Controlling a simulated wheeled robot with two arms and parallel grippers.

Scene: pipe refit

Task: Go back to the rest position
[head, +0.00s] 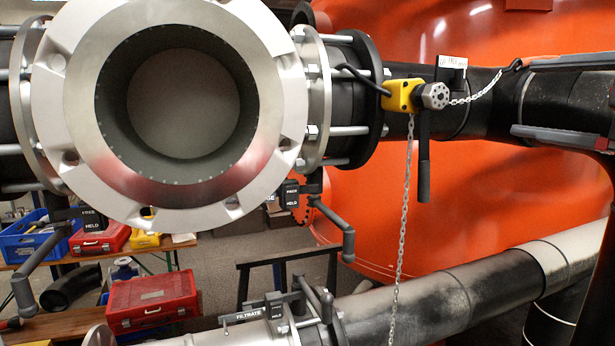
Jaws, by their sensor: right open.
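My right gripper (522,98) reaches in from the right edge. Its two dark fingers are wide apart, one above the other, with nothing held between them. The black horizontal pipe (485,100) shows behind and between the fingers; I cannot tell how far it is from them. A yellow clamp block (401,96) with a grey knob (432,96) sits on this pipe left of the gripper. A chain runs from the knob toward the upper finger, and another hangs down. My left gripper is not in view.
A large grey flanged pipe fitting (90,170) fills the upper left, its round bore facing me. Lower pipes (470,285), a lever (335,225) and an orange tank (370,215) lie around. Red toolboxes (152,300) and a blue crate (30,245) stand lower left.

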